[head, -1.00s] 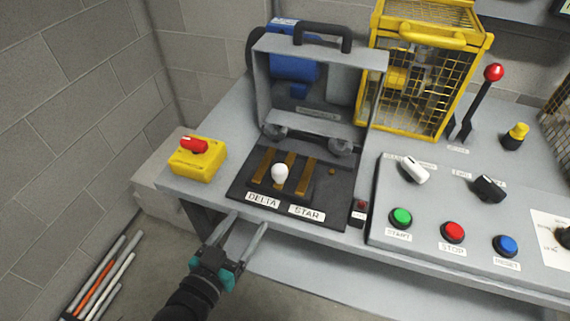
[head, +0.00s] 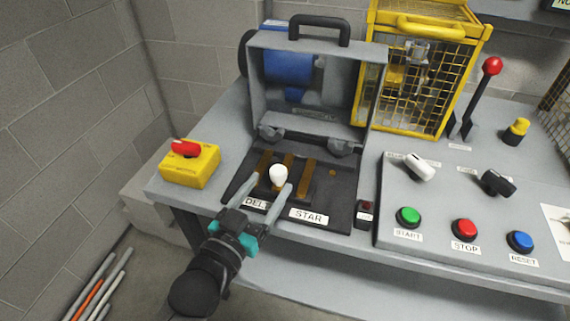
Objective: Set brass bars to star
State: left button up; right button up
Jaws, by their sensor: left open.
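The brass bars (head: 307,178) stand side by side on the dark base of the opened terminal box (head: 335,210). A white knob (head: 278,174) rises among them, in front of the middle of the bars. The DELTA label (head: 256,203) is partly hidden by my gripper; the STAR label (head: 308,215) lies to its right in plain view. My left gripper (head: 269,190) is open, with its fingertips near the white knob, one on each side as seen from here. I cannot tell whether they touch it. My right gripper is not in view.
The grey box lid (head: 318,42) stands open behind the bars. A yellow box with a red switch (head: 190,163) is at left. The sloped panel (head: 430,225) with knobs and buttons is at right. A yellow mesh cage (head: 415,85) and a red-topped lever (head: 480,95) stand behind.

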aim_at(282, 167)
pick_arm(q)
jog(key=b+x, duration=0.1)
jog(key=x, duration=0.5)
jog(key=shift+w+d, duration=0.1)
jog(key=shift+w, duration=0.15)
jog(key=shift+b+x, duration=0.45)
jog(key=shift+x, duration=0.35)
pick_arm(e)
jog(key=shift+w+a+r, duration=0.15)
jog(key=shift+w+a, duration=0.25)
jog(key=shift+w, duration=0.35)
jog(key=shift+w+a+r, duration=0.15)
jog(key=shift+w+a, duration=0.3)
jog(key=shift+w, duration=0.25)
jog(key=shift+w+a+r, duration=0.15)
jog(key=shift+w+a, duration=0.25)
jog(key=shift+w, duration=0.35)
pick_arm(q)
jog(key=shift+c, duration=0.2)
grip_shut()
